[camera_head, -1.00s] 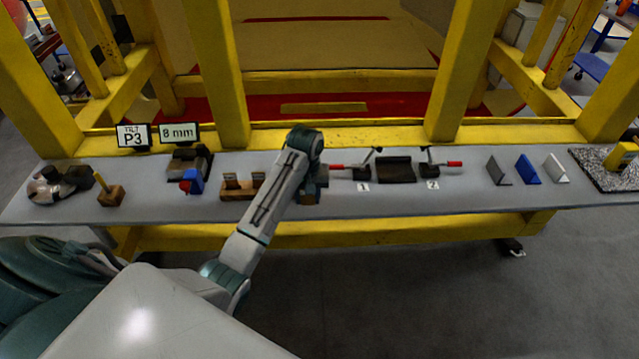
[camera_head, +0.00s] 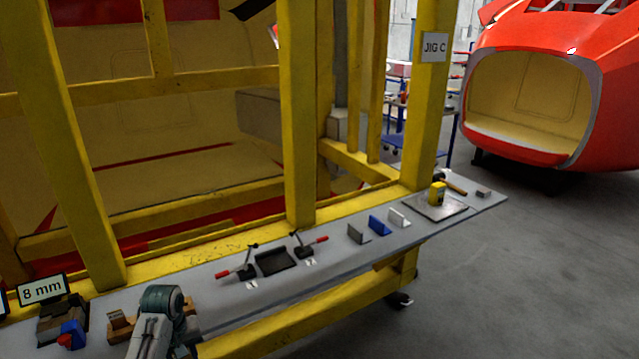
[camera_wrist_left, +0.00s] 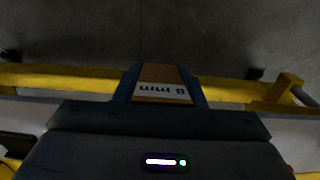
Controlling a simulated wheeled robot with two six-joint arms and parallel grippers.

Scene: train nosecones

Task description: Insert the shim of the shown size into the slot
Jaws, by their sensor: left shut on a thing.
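In the left wrist view my left gripper (camera_wrist_left: 163,69) is shut on a brown shim (camera_wrist_left: 165,76) with a white label. The label appears upside down and seems to read 8 mm. In the head view my left arm (camera_head: 160,305) rises at the lower left and hides its fingers and the shim. A dark block fixture (camera_head: 62,312) is below the sign. A wooden rack (camera_head: 121,326) is partly hidden behind my arm. I cannot make out the slot. My right gripper is not in view.
Two red-handled clamps (camera_head: 240,270) (camera_head: 303,247) flank a dark tray (camera_head: 275,262) on the grey bench (camera_head: 340,262). A blue and red part (camera_head: 71,335) sits at left. Several upright plates (camera_head: 379,226) stand farther right. Yellow frame posts (camera_head: 297,120) rise behind the bench.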

